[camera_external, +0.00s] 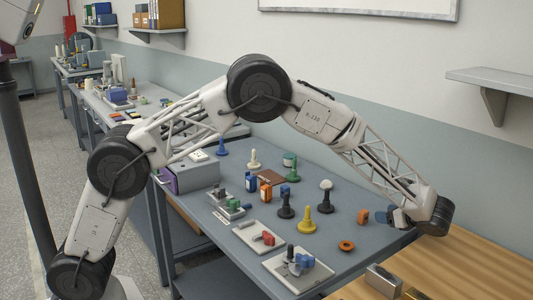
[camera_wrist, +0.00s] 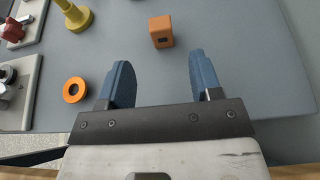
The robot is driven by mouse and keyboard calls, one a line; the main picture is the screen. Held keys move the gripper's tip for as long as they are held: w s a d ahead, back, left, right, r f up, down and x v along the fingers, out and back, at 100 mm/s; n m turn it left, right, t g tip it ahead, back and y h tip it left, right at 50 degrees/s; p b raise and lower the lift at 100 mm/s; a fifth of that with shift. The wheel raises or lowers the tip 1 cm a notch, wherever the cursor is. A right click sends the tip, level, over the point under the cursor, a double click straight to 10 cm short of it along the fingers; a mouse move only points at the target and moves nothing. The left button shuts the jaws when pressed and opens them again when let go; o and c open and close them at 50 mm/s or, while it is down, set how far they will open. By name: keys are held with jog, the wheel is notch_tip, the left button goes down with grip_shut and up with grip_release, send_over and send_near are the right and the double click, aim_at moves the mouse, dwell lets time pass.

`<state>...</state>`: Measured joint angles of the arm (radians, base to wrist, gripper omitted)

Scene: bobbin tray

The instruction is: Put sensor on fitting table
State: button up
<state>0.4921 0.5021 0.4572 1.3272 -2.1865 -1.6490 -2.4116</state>
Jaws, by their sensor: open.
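A small orange block with a dark square window (camera_wrist: 161,32), which may be the sensor, sits on the grey table. In the external view the orange block (camera_external: 363,216) is near the table's right side, left of my gripper (camera_external: 387,217). In the wrist view my gripper (camera_wrist: 163,78) is open, with its two blue fingers apart and nothing between them. The block lies beyond the fingertips, apart from them. No label shows which surface is the fitting table; the grey table (camera_external: 345,170) and a wooden-topped surface (camera_external: 460,265) are both in view.
An orange ring (camera_wrist: 76,90) lies left of the fingers. A yellow peg-shaped piece (camera_external: 307,221) and several dark and coloured pieces stand further left. Pale plates with small fixtures (camera_external: 298,270) lie at the front. A metal block (camera_external: 383,281) is on the wooden top. The grey table's far right is clear.

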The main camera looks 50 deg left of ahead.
dwell(0.4)
jog(key=w+a+r+m+t+h, duration=0.2)
jog(key=a+r+m+t, duration=0.4)
jog(key=r, duration=0.4)
jog(key=w+a+r+m+t+h, duration=0.2)
jog(key=a+r+m+t, duration=0.25)
jog(key=r+m, duration=0.35)
jog(key=s+a+r+m+t+h, duration=0.3)
jog(key=s+a+r+m+h, duration=0.2)
jog(key=s+r+m+h, duration=0.6)
jog(key=s+a+m+g+h, duration=0.1)
jog(key=s+a+m+g, duration=0.2)
jog(key=s+m, duration=1.45)
jog(key=s+a+f+m+g+y, duration=0.1)
jog(key=s+a+f+m+g, duration=0.1)
jog(key=s, duration=0.8)
jog(key=s+a+f+m+g, duration=0.3)
jog(key=s+a+m, duration=0.2)
jog(key=s, duration=0.6)
jog(key=s+a+f+m+g+y, duration=0.1)
jog(key=s+a+f+m+g, duration=0.2)
jog(key=s, duration=0.7)
jog(key=shift+s+a+f+m+y, duration=0.2)
jog(key=shift+s+a+m+y, duration=0.1)
jog(key=shift+m, duration=0.55)
